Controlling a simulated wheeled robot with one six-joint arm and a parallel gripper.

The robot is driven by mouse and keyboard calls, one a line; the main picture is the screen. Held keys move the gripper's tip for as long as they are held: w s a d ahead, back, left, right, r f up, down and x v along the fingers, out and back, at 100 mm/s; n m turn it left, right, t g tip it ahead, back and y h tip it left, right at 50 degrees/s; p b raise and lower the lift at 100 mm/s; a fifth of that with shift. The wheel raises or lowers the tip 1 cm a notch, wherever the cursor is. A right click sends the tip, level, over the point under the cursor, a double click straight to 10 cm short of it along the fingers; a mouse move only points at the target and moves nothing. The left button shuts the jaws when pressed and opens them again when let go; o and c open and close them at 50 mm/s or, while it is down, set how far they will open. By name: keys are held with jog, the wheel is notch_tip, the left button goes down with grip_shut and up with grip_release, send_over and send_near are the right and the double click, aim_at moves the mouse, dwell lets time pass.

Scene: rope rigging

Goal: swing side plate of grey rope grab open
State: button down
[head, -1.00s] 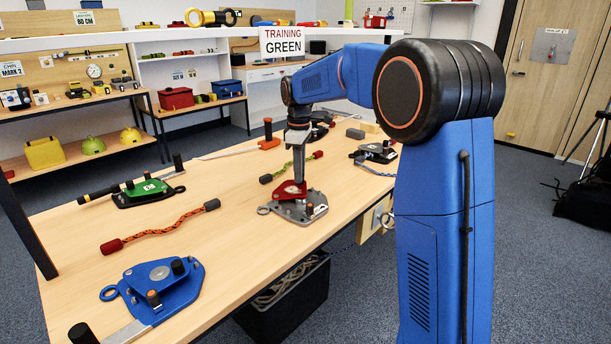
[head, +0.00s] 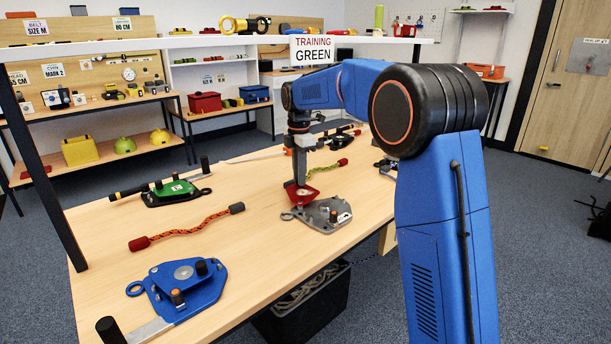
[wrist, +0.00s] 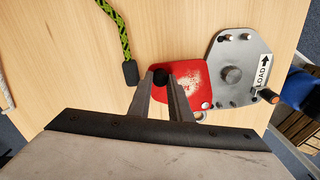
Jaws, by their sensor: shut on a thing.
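The grey rope grab (head: 325,217) lies on the wooden bench top. Its red side plate (head: 303,195) is swung out to the left of the grey body, overlapping it at one edge. In the wrist view the red plate (wrist: 193,90) is beside the grey body (wrist: 226,98), whose centre boss and LOAD arrow (wrist: 262,72) are uncovered. My gripper (wrist: 161,80) is shut on the black knob (wrist: 160,74) at the red plate's outer end. In the head view my gripper (head: 299,182) comes down from above and hides the knob.
A blue grab (head: 178,287) and a green grab (head: 175,191) lie on the bench to the left. A red-orange rope (head: 190,228) lies between them. A green rope (wrist: 118,32) ends close to my gripper. A black bin (head: 300,312) stands below the bench edge.

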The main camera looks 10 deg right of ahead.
jog(key=shift+a+n, duration=0.35)
jog(key=shift+n, duration=0.05)
jog(key=shift+a, duration=0.1)
jog(key=c, duration=1.6)
grip_release()
